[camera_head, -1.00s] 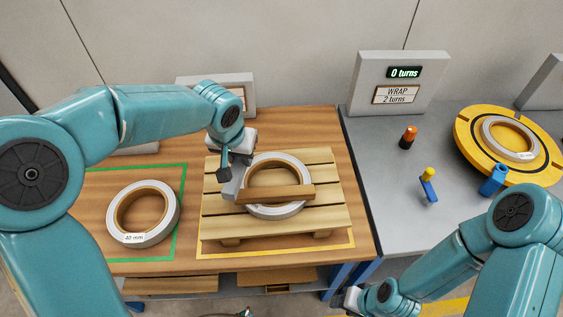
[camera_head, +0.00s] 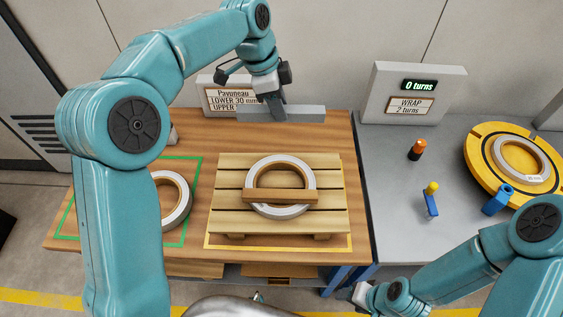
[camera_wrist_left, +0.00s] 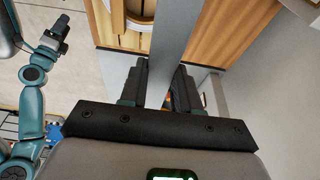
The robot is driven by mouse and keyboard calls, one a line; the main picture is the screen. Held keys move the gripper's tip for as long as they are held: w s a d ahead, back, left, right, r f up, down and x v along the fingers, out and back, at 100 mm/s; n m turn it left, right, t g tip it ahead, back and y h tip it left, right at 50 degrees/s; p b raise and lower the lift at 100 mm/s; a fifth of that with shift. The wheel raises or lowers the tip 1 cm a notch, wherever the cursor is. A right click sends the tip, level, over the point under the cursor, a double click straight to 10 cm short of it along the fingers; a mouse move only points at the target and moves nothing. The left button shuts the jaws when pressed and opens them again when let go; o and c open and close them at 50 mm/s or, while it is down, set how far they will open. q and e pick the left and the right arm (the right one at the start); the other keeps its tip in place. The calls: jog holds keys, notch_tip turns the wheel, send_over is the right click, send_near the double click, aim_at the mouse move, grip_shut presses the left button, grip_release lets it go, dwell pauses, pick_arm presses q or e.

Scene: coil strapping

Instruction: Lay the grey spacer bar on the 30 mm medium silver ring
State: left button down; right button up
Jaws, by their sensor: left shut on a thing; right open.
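The grey spacer bar (camera_head: 302,113) is held by my left gripper (camera_head: 277,112) at the back edge of the wooden table, in front of a sign. In the left wrist view the bar (camera_wrist_left: 174,50) runs lengthwise out from between the shut jaws. A silver ring with a brown core (camera_head: 305,175) lies on the slatted pallet; its size mark is not readable. A brown wooden bar (camera_head: 280,196) lies across the front part of this ring. The grey bar is apart from the ring, behind it. My right gripper (camera_head: 360,294) is open and low at the front right.
Another silver ring (camera_head: 178,210) lies in the green outline, partly hidden by my left arm. A sign (camera_head: 215,100) stands behind the bar. On the grey table (camera_head: 385,210) are an orange-black piece (camera_head: 417,150), a blue-yellow piece (camera_head: 431,200) and a yellow turntable (camera_head: 480,165) with a ring.

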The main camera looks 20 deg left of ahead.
pick_arm(q)
notch_tip(320, 180, down, 20)
jog(key=shift+r+p, duration=0.25)
jog(key=shift+p, duration=0.55)
jog(key=shift+w+f+b, duration=0.1)
jog(key=shift+f+b, duration=0.45)
jog(key=shift+b, duration=0.1)
jog(key=c, duration=0.8)
grip_release()
jog(key=shift+r, duration=0.1)
